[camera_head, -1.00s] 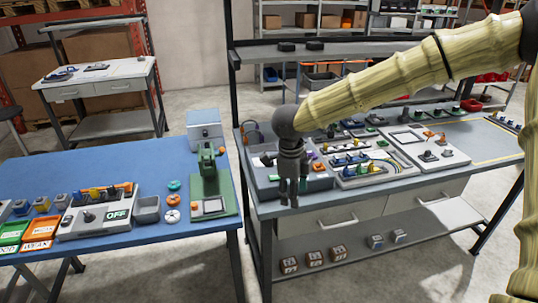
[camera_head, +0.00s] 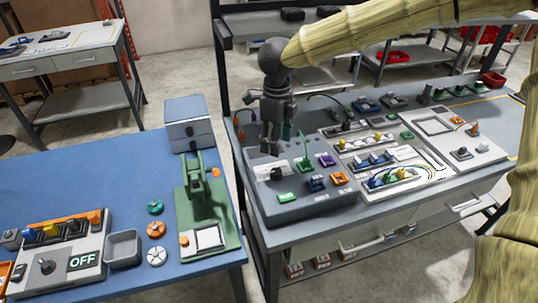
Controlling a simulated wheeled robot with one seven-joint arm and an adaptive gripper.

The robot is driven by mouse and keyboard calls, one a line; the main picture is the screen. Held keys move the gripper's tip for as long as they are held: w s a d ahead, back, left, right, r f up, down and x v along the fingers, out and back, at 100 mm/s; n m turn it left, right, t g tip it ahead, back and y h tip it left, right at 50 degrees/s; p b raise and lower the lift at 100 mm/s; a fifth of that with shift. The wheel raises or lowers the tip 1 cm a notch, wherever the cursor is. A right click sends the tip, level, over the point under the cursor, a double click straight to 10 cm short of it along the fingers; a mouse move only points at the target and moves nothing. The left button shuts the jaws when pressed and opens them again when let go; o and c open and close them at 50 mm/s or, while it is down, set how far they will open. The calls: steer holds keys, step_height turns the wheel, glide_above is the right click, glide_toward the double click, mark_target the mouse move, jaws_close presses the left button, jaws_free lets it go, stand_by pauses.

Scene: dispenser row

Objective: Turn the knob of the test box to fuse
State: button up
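The test box (camera_head: 88,262), as I take it, is a light grey case at the lower left of the blue table. It has a dark knob (camera_head: 46,267) with a lever on its face, beside a display (camera_head: 83,262) reading OFF. Blue, yellow, black and orange parts line its back edge. The lettering around the knob is too small to read. My gripper (camera_head: 270,146) points down over the grey panel on the right-hand bench, well to the right of the test box and apart from it. Its fingers are dark and small; I see nothing held, and their opening is unclear.
A grey bin (camera_head: 123,249), small round discs (camera_head: 156,229) and a green press (camera_head: 207,205) stand right of the test box. A gap separates the blue table (camera_head: 75,185) from the crowded right bench (camera_head: 300,229).

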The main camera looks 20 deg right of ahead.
mark_target(277, 171)
steer(key=shift+s+a+f, duration=0.1)
steer(key=shift+s+f, duration=0.3)
steer(key=shift+f, duration=0.05)
steer(key=s+f, duration=0.1)
steer(key=s+f+p, duration=0.1)
steer(key=shift+s+d+f, duration=0.2)
steer(key=shift+s, duration=0.2)
steer(key=w+f, duration=0.2)
steer(key=f, duration=0.1)
steer(key=w+f, duration=0.1)
steer(key=f, duration=0.1)
steer(key=shift+a+f+p, duration=0.2)
steer(key=shift+f+p, duration=0.05)
steer(key=shift+p, duration=0.15)
steer(key=shift+f, duration=0.35)
steer(key=shift+s+d+f, duration=0.1)
steer(key=shift+s+f, duration=0.05)
steer(key=shift+s, duration=0.7)
steer(key=shift+w+f, duration=0.2)
steer(key=shift+w, duration=0.35)
steer(key=shift+c, duration=0.7)
steer(key=shift+s+r, duration=0.15)
steer(key=shift+s, duration=0.1)
steer(key=c, duration=0.7)
steer(key=shift+c, duration=1)
